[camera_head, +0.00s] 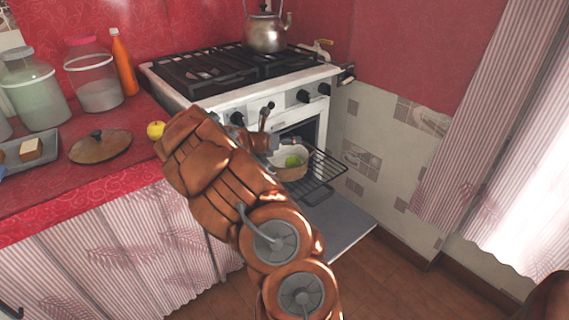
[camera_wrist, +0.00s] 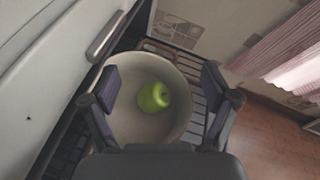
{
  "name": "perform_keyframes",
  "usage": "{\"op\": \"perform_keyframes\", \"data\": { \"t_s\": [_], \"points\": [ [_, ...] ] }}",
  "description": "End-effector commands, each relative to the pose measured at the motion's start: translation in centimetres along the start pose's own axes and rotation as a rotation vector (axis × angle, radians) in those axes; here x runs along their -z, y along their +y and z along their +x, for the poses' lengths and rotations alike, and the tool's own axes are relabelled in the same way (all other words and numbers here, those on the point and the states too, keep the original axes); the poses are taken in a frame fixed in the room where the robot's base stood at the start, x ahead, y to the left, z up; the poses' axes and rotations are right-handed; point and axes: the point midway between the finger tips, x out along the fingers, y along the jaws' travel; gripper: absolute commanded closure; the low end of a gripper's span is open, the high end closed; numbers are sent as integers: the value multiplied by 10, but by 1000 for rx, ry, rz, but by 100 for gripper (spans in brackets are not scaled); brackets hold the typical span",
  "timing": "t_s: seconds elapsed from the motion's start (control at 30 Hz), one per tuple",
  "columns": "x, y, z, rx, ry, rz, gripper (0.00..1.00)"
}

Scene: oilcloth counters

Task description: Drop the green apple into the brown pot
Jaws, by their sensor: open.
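The green apple (camera_wrist: 153,97) lies inside the brown pot (camera_wrist: 140,70), against its pale inner wall. In the head view the apple (camera_head: 293,161) shows inside the pot (camera_head: 291,174), which stands on the pulled-out oven rack. My gripper (camera_wrist: 160,88) is open, its fingers spread on either side of the pot's opening in the wrist view and not touching the apple. In the head view my gripper (camera_head: 272,138) is just above and left of the pot, partly hidden by my arm.
The oven door (camera_head: 345,222) is lowered below the wire rack (camera_head: 325,178). The stove (camera_head: 240,85) carries a kettle (camera_head: 266,32). A yellow fruit (camera_head: 155,130), a lid (camera_head: 100,147) and jars (camera_head: 92,75) stand on the red counter. The floor at right is clear.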

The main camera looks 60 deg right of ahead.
Motion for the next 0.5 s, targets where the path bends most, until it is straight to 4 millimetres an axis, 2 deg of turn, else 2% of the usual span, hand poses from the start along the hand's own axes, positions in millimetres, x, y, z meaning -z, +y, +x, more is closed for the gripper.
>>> {"op": "perform_keyframes", "data": {
  "t_s": [0.5],
  "points": [
    [0, 0, -76, -3, 0, 1, 14]
  ]
}}
